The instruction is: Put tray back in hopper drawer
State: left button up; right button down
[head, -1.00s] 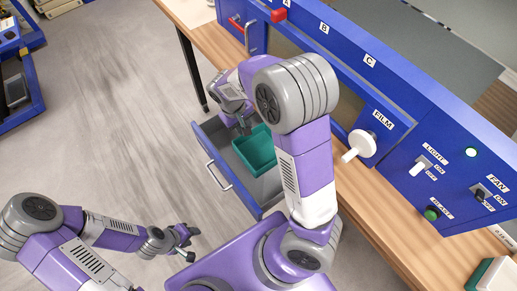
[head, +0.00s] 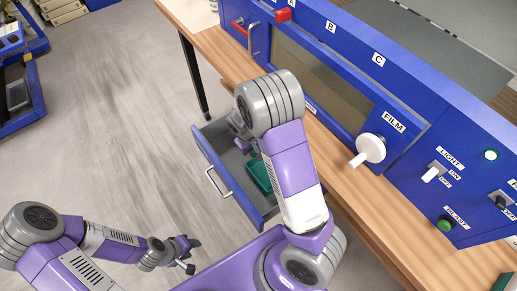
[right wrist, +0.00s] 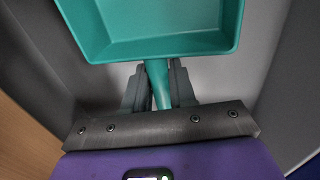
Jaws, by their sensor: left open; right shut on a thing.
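The teal tray (head: 258,178) is inside the open hopper drawer (head: 213,163), partly hidden behind my right arm in the head view. In the right wrist view the tray (right wrist: 155,45) shows at the top, with its handle between the fingers of my right gripper (right wrist: 158,88). That gripper is shut on the handle, and grey drawer surfaces show around it. Whether the tray rests on the drawer floor cannot be told. My left gripper (head: 190,257) is open and empty, over the floor left of the drawer.
The grey floor left of the drawer is clear. A blue rack stands at the far left.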

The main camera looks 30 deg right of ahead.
jog(key=shift+d+f+b, duration=0.35)
jog(key=shift+d+f, duration=0.3)
jog(key=shift+d, duration=0.3)
jog(key=shift+w+a, duration=0.1)
jog(key=shift+f, duration=0.1)
jog(key=c, duration=0.9)
grip_release()
jog(key=r+p, duration=0.1)
jog(key=r, duration=0.3)
jog(key=a+r+p, duration=0.1)
jog(key=r, duration=0.3)
jog(key=a+r+p, duration=0.1)
jog(key=r, duration=0.3)
jog(key=shift+a, duration=0.15)
